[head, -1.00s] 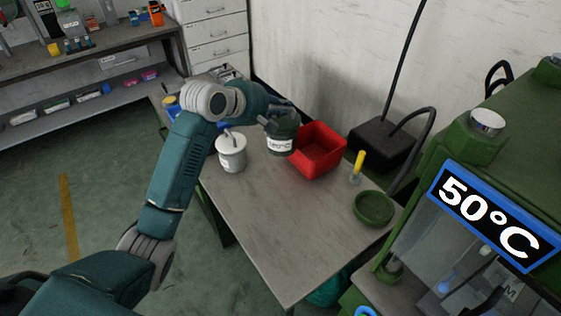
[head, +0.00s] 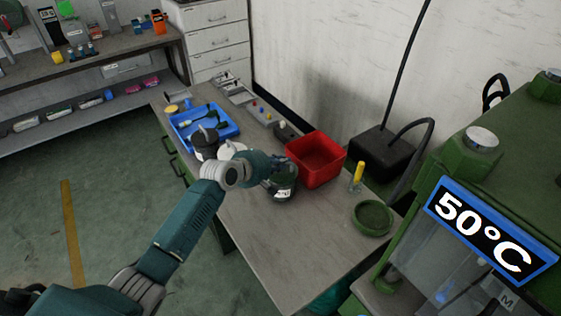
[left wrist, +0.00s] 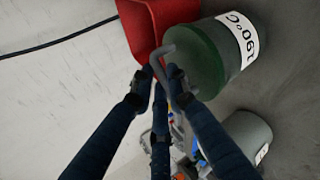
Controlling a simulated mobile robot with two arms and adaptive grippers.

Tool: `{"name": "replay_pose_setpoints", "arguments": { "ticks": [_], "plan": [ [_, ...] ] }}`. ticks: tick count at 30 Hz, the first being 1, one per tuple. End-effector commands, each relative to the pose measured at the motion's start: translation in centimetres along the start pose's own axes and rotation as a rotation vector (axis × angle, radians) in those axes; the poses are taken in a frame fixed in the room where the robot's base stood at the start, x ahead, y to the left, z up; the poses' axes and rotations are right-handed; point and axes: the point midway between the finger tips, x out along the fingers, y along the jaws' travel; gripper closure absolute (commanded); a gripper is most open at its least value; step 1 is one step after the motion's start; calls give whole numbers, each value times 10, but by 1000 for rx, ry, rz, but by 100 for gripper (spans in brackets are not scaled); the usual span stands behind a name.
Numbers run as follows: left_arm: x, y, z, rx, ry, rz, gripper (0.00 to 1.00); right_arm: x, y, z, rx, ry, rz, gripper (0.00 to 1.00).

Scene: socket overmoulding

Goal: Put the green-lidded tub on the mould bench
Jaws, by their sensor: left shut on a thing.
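The green-lidded tub (head: 284,188) is dark with a white label and hangs from my left gripper (head: 280,166) over the grey bench top (head: 290,240), in front of the red bin. In the left wrist view the tub (left wrist: 208,62) shows its green lid and a "190°C" label. The fingers of my left gripper (left wrist: 165,84) are shut on its bent grey lid handle. I cannot tell whether its base touches the bench. My right gripper is not in view.
A red bin (head: 316,160), a yellow-capped bottle (head: 357,177) and a green round dish (head: 372,218) stand to the right. A black-lidded tub (head: 205,143), a mostly hidden white tub (head: 229,148) and a blue tray (head: 222,122) are behind left. The near bench top is clear.

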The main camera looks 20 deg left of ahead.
Motion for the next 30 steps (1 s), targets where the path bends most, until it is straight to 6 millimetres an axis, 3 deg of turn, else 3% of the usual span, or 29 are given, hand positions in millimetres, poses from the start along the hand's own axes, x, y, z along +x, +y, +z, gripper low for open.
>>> {"name": "replay_pose_setpoints", "arguments": {
  "ticks": [11,12,14,25,30],
  "plan": [
    [2,0,0,-1,-1,6,100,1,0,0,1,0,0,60],
    [2,-3,0,-1,-1,1,77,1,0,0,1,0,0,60],
    [2,-3,0,-1,-1,0,66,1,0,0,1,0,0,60],
    [-1,-1,0,0,0,0,66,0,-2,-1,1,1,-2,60],
    [-20,-2,0,0,-1,1,66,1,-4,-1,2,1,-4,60]
  ]
}}
